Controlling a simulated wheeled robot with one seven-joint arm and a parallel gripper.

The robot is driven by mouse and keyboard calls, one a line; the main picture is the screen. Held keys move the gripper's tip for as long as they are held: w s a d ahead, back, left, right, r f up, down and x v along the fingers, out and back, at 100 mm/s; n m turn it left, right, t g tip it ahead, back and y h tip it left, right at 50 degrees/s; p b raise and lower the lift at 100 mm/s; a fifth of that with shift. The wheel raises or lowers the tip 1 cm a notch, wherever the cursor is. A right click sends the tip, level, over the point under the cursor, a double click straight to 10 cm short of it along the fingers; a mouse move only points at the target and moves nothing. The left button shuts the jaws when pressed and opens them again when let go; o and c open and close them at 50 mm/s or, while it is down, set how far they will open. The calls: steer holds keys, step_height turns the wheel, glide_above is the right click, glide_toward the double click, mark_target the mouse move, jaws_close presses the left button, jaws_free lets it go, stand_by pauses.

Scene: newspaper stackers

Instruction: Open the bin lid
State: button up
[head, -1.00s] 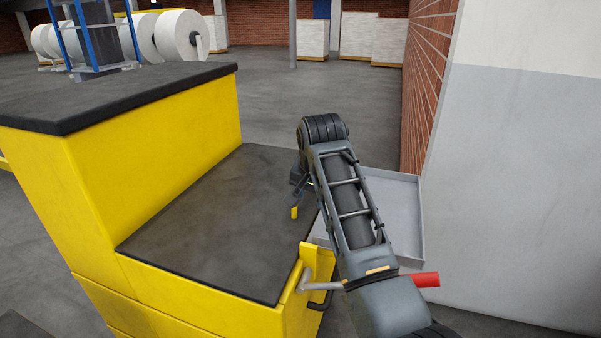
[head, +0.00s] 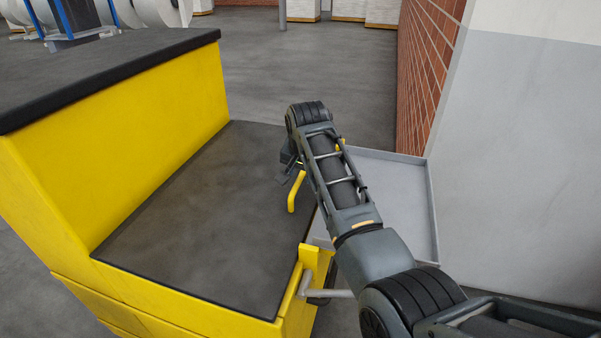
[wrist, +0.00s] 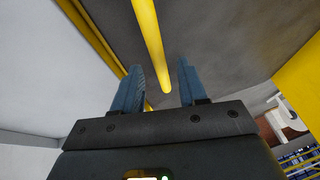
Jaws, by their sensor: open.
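The bin lid (head: 190,225) is a flat dark grey panel on the low part of a yellow bin (head: 175,308), and it lies down. A yellow bar handle (head: 292,195) shows at the lid's right side, partly hidden by my arm. My gripper (head: 286,165) is beside the handle at the lid's right part. In the wrist view my gripper (wrist: 160,88) is open, with its two bluish fingers apart. The yellow handle bar (wrist: 150,42) shows in the gap between them, and its end appears near the fingers. I cannot tell whether it touches them.
A taller yellow block with a dark top (head: 90,72) rises at the left. A grey tray (head: 395,190) is on the right behind my arm, near a brick wall (head: 428,80) and a grey-white wall (head: 520,170). Open floor (head: 320,65) lies beyond the bin.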

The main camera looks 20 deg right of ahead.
steer(key=shift+w+f, duration=0.25)
steer(key=shift+f, duration=0.3)
jaws_close()
stand_by(0.4)
